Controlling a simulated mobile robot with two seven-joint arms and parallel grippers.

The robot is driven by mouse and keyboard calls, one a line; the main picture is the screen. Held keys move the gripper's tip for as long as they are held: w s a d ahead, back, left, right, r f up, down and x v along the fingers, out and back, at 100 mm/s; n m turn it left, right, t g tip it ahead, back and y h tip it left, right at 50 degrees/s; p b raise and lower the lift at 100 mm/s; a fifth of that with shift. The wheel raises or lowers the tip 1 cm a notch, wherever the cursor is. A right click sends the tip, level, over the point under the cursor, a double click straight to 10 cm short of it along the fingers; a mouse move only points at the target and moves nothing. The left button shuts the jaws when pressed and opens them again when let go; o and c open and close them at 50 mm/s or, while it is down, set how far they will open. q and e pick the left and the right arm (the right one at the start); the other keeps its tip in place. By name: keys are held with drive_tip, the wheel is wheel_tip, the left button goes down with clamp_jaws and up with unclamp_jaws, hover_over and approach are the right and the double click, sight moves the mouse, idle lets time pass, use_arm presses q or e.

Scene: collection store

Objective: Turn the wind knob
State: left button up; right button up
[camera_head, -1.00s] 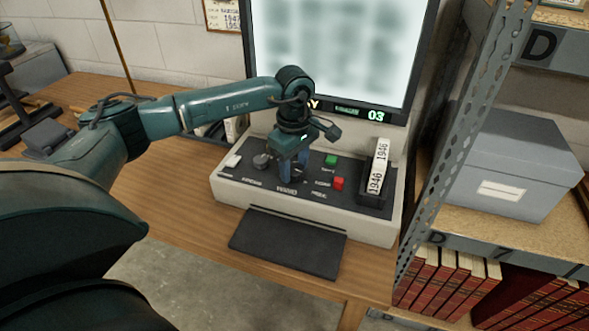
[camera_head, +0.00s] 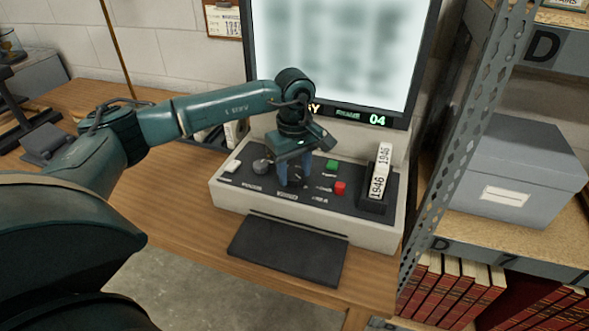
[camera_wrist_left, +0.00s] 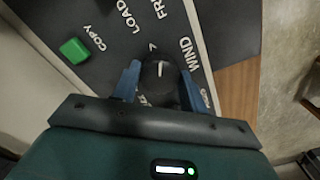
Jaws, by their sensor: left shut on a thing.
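The wind knob (camera_wrist_left: 158,82) is a round dark knob with a pale pointer line, beside the printed word WIND in the left wrist view. My left gripper (camera_head: 295,180) comes down onto the control panel (camera_head: 225,187) in the head view. Its two blue fingers are shut on the knob, one on each side, as the left wrist view shows. In the head view the fingers mostly hide the knob. The screen (camera_head: 335,50) above the panel is lit and blurred, with a green 04 on its lower strip. My right gripper is not in view.
A green button (camera_head: 331,164), a red button (camera_head: 340,188) and another grey knob (camera_head: 262,165) sit near the gripper. A metal shelf post (camera_head: 455,130) rises close on the right.

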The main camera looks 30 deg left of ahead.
sight(294, 175)
use_arm(q)
drive_tip(key=o, duration=1)
drive_tip(key=shift+r, duration=0.1)
wheel_tip(294, 175, up, 13)
drive_tip(key=shift+s, duration=0.1)
idle(0.3)
